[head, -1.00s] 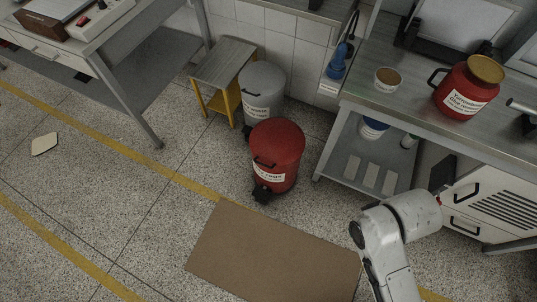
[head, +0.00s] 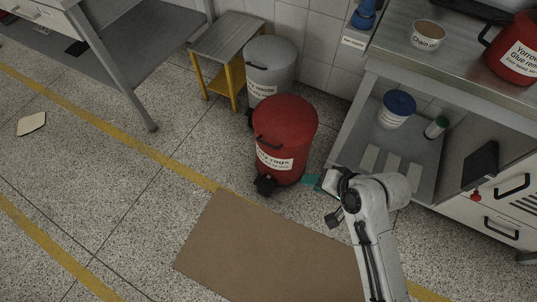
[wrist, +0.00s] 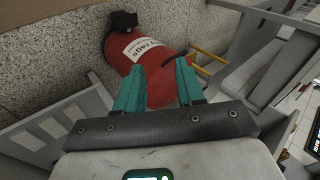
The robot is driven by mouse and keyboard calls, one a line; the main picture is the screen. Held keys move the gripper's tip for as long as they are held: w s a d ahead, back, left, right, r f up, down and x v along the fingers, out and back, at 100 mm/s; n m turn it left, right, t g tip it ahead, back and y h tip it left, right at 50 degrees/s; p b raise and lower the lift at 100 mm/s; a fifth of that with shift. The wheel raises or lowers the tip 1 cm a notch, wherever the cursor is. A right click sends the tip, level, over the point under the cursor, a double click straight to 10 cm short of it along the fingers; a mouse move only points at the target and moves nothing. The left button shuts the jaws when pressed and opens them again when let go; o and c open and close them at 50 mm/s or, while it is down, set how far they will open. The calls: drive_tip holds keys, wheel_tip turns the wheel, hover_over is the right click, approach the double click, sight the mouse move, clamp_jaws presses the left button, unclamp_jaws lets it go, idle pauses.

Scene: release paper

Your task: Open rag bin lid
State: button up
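The red rag bin (head: 283,150) stands on the floor with its round red lid (head: 286,117) shut. A black handle shows at the lid's front edge, a white label on the body, and a black pedal (head: 265,184) at the base. My gripper (head: 311,181) is low beside the bin's right side, its teal fingers partly hidden by my wrist. In the wrist view my gripper (wrist: 160,82) is open, its two teal fingers apart and pointing at the red bin (wrist: 120,62), with nothing held between them. I cannot tell whether a finger touches it.
A grey waste bin (head: 270,70) and a yellow-legged stool (head: 226,40) stand behind the red bin. A metal bench with a lower shelf (head: 424,180) is close on the right. A brown mat (head: 260,250) lies in front. The floor at left is mostly clear.

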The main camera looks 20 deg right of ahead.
drive_tip(key=w+a+f+m+t+y+b, duration=0.2)
drive_tip(key=w+f+m+t+b, duration=0.25)
drive_tip(key=w+f+b, duration=0.6)
drive_tip(key=m+t+b, duration=0.3)
drive_tip(key=m+b, duration=0.4)
drive_tip(key=b, duration=0.4)
approach(268, 144)
drive_tip(key=b+x, duration=0.1)
drive_tip(key=x, duration=0.2)
drive_tip(key=b+x, duration=0.1)
drive_tip(key=x, duration=0.2)
drive_tip(key=f+b+x, duration=0.1)
drive_tip(key=x, duration=0.2)
drive_tip(key=shift+s+d+r+b, duration=0.1)
drive_tip(key=shift+d+b, duration=0.05)
drive_tip(key=shift+b, duration=0.25)
drive_tip(key=shift+w+a, duration=0.3)
drive_tip(key=shift+w, duration=0.3)
drive_tip(key=shift+c, duration=0.2)
clamp_jaws()
